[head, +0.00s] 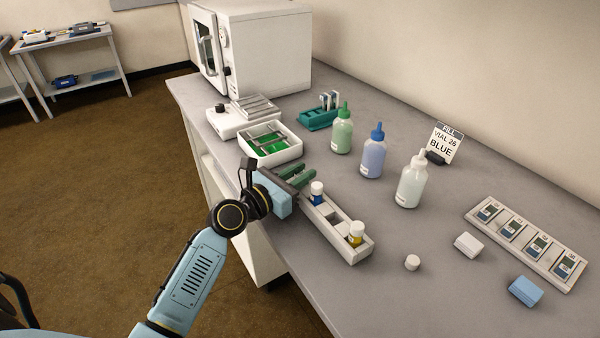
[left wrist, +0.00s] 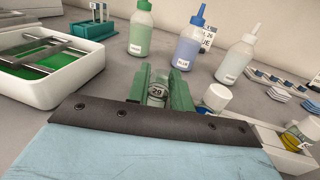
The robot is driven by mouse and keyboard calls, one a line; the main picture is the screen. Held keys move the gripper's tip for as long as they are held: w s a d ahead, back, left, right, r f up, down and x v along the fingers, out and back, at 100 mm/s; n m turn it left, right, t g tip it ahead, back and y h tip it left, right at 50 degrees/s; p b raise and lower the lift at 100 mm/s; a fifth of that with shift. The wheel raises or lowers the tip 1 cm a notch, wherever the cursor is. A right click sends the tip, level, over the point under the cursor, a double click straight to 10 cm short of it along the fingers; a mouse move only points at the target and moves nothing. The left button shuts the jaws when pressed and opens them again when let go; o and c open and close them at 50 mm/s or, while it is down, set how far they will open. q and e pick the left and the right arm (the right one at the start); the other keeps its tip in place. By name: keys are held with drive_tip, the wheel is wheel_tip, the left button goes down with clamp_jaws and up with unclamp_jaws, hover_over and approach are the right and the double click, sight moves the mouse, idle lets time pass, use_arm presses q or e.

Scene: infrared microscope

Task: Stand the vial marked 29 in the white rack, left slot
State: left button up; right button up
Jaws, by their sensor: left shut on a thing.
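My left gripper (head: 298,178) is shut on the vial marked 29 (left wrist: 157,92), which shows between its green fingers in the left wrist view. In the head view the fingers hide that vial. The white rack (head: 361,254) lies just right of the gripper, running toward the front right. A blue-and-white vial (head: 317,192) stands toward its far left end, beside the fingers, and a yellow-and-white vial (head: 355,235) stands at its near right end. The space between them looks empty. The held vial looks apart from the rack. My right gripper is not in view.
A white tray with green inside (head: 270,145) stands behind the gripper. Green, blue and white bottles (head: 412,182) stand behind the rack. A small white cap (head: 412,262) lies right of it. A slide holder (head: 482,224) is at far right. The front bench edge is close.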

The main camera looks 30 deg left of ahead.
use_arm(q)
drive_tip(key=shift+f+b, duration=0.35)
drive_tip(key=shift+f, duration=0.2)
drive_tip(key=o, duration=1.4)
drive_tip(key=shift+o, duration=0.2)
